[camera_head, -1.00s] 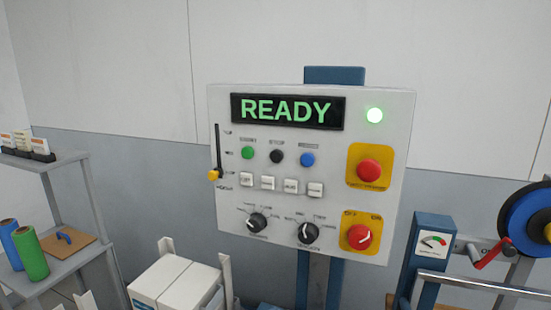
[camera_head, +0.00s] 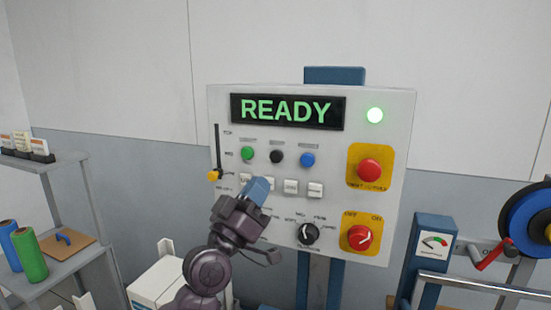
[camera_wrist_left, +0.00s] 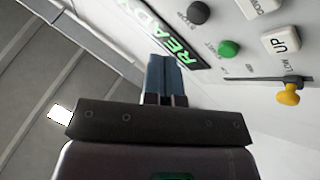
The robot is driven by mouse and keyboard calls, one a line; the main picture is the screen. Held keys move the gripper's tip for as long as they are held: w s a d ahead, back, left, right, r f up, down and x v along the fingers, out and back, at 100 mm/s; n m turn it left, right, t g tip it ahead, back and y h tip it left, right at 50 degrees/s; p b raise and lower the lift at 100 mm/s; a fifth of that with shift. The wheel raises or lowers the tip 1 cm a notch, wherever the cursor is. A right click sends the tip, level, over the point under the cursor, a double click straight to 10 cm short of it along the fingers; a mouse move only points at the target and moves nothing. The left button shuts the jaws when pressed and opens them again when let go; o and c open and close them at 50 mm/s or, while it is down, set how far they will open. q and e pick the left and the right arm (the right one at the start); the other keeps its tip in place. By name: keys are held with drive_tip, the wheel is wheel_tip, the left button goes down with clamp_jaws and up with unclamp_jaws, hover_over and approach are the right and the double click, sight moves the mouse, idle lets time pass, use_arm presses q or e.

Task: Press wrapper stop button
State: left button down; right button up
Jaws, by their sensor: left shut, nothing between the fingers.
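The control panel (camera_head: 225,110) is a light board with a lit green READY display (camera_head: 288,111). The black stop button (camera_head: 277,156) sits between a green button (camera_head: 247,153) and a blue button (camera_head: 307,160). It also shows in the left wrist view (camera_wrist_left: 198,12), near the top, beside the green button (camera_wrist_left: 229,48). My left gripper (camera_head: 259,186) is shut and empty, in front of the panel below the black button; its blue fingers show in the left wrist view (camera_wrist_left: 165,77). It covers one white key and the left knob. My right gripper is not in view.
A yellow-tipped slider (camera_head: 213,175) is at the panel's left. Two red controls on yellow plates, an upper one (camera_head: 369,170) and a lower rotary switch (camera_head: 361,237), sit at its right. A lit green lamp (camera_head: 375,115) is above. A shelf (camera_head: 80,160) stands at left.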

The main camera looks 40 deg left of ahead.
sight(276, 156)
use_arm(q)
drive_tip(key=shift+t+h, duration=0.5)
drive_tip(key=shift+t, duration=0.2)
drive_tip(key=shift+s+a+r, duration=0.15)
drive_tip(key=shift+s+r, duration=1.3)
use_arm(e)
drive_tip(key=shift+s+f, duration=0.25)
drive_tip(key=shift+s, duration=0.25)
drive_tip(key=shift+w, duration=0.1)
use_arm(q)
drive_tip(key=shift+w+a+b, duration=0.3)
drive_tip(key=shift+w+a, duration=0.05)
drive_tip(key=shift+w, duration=1.1)
drive_tip(key=shift+w+a+b, duration=0.3)
drive_tip(key=shift+w+a, duration=0.05)
drive_tip(key=shift+w, duration=1.05)
drive_tip(key=shift+w+a+b, duration=0.3)
drive_tip(key=shift+w+a, duration=0.05)
drive_tip(key=shift+w, duration=1.1)
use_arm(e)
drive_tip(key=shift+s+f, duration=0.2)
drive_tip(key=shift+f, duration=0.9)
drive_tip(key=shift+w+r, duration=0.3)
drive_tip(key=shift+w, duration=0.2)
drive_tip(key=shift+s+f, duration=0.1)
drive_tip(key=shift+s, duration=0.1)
